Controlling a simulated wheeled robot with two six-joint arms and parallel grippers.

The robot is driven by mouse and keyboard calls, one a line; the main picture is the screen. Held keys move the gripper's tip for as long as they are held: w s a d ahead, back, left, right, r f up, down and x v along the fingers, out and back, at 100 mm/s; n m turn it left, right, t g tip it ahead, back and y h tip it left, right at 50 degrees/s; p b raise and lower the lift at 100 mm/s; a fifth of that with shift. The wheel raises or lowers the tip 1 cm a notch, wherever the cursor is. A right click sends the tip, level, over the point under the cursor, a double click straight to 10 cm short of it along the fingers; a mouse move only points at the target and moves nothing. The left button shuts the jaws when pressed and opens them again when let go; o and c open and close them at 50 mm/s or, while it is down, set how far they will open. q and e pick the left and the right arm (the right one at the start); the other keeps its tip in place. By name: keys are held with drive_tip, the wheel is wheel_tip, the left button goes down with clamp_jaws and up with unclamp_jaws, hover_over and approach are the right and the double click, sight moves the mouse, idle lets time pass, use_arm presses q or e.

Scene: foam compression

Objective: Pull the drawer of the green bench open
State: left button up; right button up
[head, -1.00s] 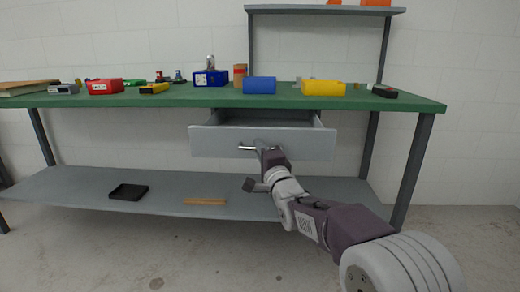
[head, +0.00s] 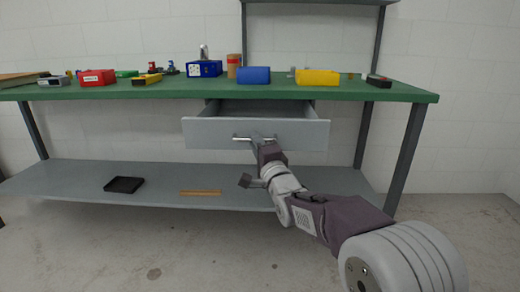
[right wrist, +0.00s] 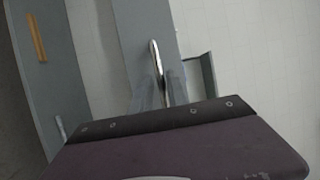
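The green bench (head: 130,92) stands ahead with its grey drawer (head: 218,133) pulled part way out under the top. The drawer's dark inside shows behind its front. The bar handle (head: 241,137) is on the drawer front. My right gripper (head: 264,143) is at the handle; in the right wrist view its fingers (right wrist: 160,92) sit on either side of the shiny handle (right wrist: 154,52) and look closed on it. The drawer front (right wrist: 128,28) shows behind them. My left gripper is in neither view.
Several boxes stand on the bench top, among them a blue one (head: 254,75) and a yellow one (head: 317,77). The lower shelf (head: 70,178) holds a black tray (head: 124,185) and a wooden strip (head: 201,192). The floor in front is clear.

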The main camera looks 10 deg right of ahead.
drive_tip(key=a+p+v, duration=0.1)
drive_tip(key=p+v, duration=0.1)
drive_tip(key=v, duration=0.5)
drive_tip(key=shift+s+d, duration=0.35)
drive_tip(key=shift+d, duration=0.2)
